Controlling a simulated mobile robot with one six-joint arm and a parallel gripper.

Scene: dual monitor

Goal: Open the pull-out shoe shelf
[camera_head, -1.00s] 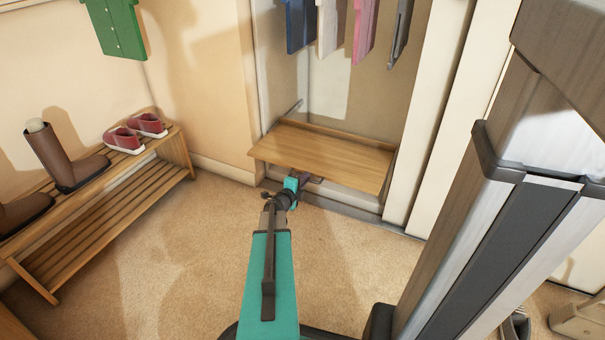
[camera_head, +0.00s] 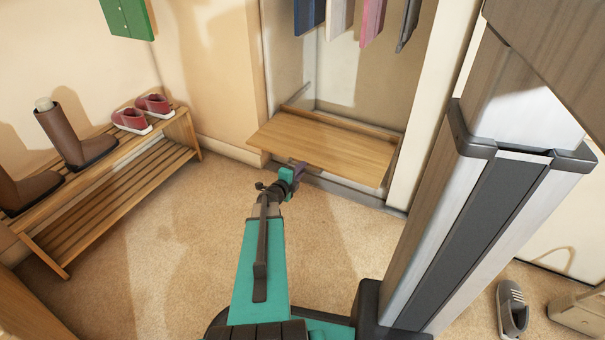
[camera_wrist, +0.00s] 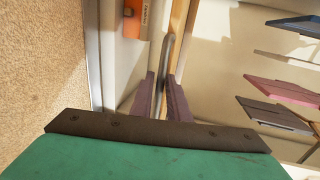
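The pull-out shoe shelf (camera_head: 325,145) is a light wooden board at the bottom of the closet. It stands out level past the closet opening. My gripper (camera_head: 299,168) is at the middle of its front edge. In the wrist view, the two dark purple fingers of my gripper (camera_wrist: 163,98) lie on either side of the narrow shelf edge (camera_wrist: 166,50), which appears to fill the gap between them. The fingers look shut on it, though the contact itself is partly hidden by my gripper body.
A wooden shoe rack (camera_head: 120,205) with brown boots (camera_head: 75,140) and red shoes (camera_head: 142,113) stands at the left. Clothes (camera_head: 340,20) hang above the shelf. A grey shoe (camera_head: 512,310) lies on the floor at the right. The carpet before the shelf is clear.

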